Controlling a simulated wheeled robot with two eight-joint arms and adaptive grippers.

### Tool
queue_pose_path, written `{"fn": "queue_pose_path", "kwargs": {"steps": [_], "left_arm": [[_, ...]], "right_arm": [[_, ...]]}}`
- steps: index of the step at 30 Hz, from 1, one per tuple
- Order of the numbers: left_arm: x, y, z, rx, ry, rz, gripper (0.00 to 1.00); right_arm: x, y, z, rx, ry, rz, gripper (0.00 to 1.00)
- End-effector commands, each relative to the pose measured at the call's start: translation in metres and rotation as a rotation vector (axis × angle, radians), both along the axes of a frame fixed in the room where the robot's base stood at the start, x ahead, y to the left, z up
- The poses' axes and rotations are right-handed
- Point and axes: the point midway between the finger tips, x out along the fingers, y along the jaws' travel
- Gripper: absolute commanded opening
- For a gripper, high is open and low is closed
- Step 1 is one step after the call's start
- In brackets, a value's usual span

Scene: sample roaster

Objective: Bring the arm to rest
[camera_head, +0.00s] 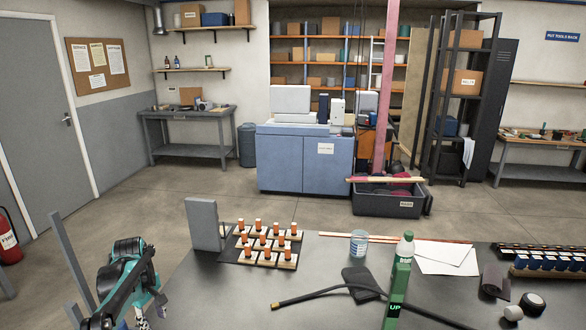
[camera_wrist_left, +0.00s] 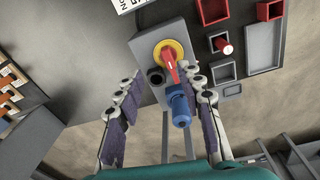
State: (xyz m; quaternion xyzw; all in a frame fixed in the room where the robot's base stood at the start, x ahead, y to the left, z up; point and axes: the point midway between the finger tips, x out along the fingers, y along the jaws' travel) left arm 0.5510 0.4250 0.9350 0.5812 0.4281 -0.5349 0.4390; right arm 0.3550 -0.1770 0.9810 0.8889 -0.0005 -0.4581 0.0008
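My left arm (camera_head: 130,268), teal and black, is at the lower left of the head view, beside the left end of the dark table. Its fingertips cannot be made out there. In the left wrist view my left gripper (camera_wrist_left: 160,82) is open, its two fingers spread wide with nothing held between them. Beyond the fingers is a grey switch box (camera_wrist_left: 148,48) with a red rotary handle (camera_wrist_left: 170,68) on a yellow plate and a blue connector (camera_wrist_left: 179,106). Whether the fingers touch the box I cannot tell. My right gripper is in neither view.
A grey upright panel (camera_head: 204,224) and a rack of orange-topped pieces (camera_head: 266,243) stand near the table's left end. Red trays (camera_wrist_left: 213,11) show in the wrist view.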

Motion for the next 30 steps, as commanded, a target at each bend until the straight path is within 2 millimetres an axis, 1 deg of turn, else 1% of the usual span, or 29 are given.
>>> {"fn": "queue_pose_path", "kwargs": {"steps": [1,2,3,5,6,8,9,10,12,15,18,22,25,30], "left_arm": [[-0.008,-0.022,0.015,0.015,-0.024,-0.074,0.38],[-0.013,-0.034,0.023,0.026,-0.042,-0.122,0.38],[-0.020,-0.050,0.033,0.042,-0.065,-0.188,0.38],[-0.032,-0.072,0.046,0.066,-0.099,-0.285,0.38],[-0.040,-0.087,0.053,0.084,-0.123,-0.350,0.38],[-0.054,-0.108,0.063,0.110,-0.157,-0.447,0.38],[-0.064,-0.122,0.067,0.128,-0.180,-0.511,0.38],[-0.072,-0.132,0.070,0.143,-0.197,-0.559,0.38],[-0.091,-0.154,0.075,0.178,-0.236,-0.668,0.38],[-0.119,-0.183,0.076,0.232,-0.293,-0.825,0.38],[-0.147,-0.207,0.071,0.288,-0.347,-0.972,0.38],[-0.174,-0.229,0.060,0.354,-0.404,-1.128,0.38],[-0.188,-0.239,0.052,0.391,-0.434,-1.208,0.38],[-0.196,-0.245,0.046,0.421,-0.456,-1.265,0.38]], "right_arm": [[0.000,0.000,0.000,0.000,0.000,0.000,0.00],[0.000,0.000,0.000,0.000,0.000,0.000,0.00],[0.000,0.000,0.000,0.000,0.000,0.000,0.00],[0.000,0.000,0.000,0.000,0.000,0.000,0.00],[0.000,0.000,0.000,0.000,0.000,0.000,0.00],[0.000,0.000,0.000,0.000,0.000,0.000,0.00],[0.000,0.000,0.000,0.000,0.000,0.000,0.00],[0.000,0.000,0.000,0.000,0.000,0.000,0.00],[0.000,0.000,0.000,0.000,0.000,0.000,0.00],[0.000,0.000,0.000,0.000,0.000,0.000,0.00],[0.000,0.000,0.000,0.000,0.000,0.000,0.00],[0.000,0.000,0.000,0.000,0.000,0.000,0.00],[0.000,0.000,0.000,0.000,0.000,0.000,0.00],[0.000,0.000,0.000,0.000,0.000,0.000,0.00]]}}
